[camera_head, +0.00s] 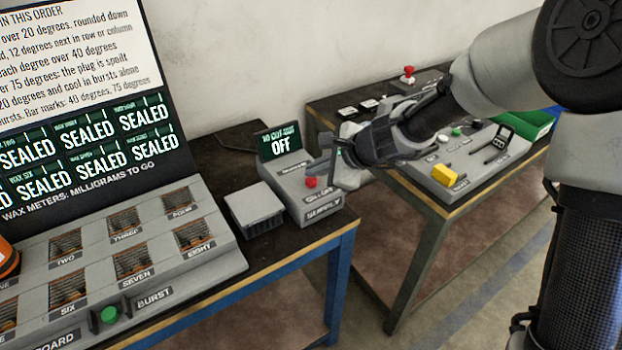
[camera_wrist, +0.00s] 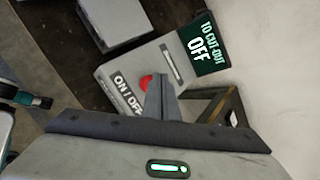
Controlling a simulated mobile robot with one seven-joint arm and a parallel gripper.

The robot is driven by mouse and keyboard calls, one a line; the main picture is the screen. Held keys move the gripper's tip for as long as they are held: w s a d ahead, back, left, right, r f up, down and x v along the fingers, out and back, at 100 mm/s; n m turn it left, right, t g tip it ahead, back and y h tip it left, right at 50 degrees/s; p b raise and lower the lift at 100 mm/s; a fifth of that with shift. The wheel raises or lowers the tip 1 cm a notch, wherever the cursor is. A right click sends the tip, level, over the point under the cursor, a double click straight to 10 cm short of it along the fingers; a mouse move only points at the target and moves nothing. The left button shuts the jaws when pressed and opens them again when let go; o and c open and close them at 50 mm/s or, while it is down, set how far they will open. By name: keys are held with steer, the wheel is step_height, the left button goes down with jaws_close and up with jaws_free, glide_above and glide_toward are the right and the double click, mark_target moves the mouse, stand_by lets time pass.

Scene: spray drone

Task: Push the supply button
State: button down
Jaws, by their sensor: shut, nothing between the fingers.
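The supply box (camera_head: 292,196) is a grey unit at the right end of the near bench, labelled SUPPLY and ON / OFF. Its red button (camera_head: 311,181) sits on the sloped top and also shows in the wrist view (camera_wrist: 146,82). A dark screen (camera_head: 280,141) at its back reads OFF. My gripper (camera_head: 312,170) is shut and empty, with its fingertips close to the red button. In the wrist view its fingers (camera_wrist: 162,100) partly overlap the button. I cannot tell whether they touch it.
A plain grey box (camera_head: 257,208) stands just left of the supply box. A panel with SEALED displays, numbered wells and a green BURST button (camera_head: 109,315) fills the left.

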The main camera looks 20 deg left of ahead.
mark_target(315, 182)
steer(key=shift+f+b, duration=0.45)
stand_by(0.3)
steer(key=shift+r, duration=0.1)
steer(key=shift+r+p, duration=0.85)
steer(key=shift+r, duration=0.05)
steer(key=shift+r+p, duration=2.55)
steer(key=shift+r, duration=0.45)
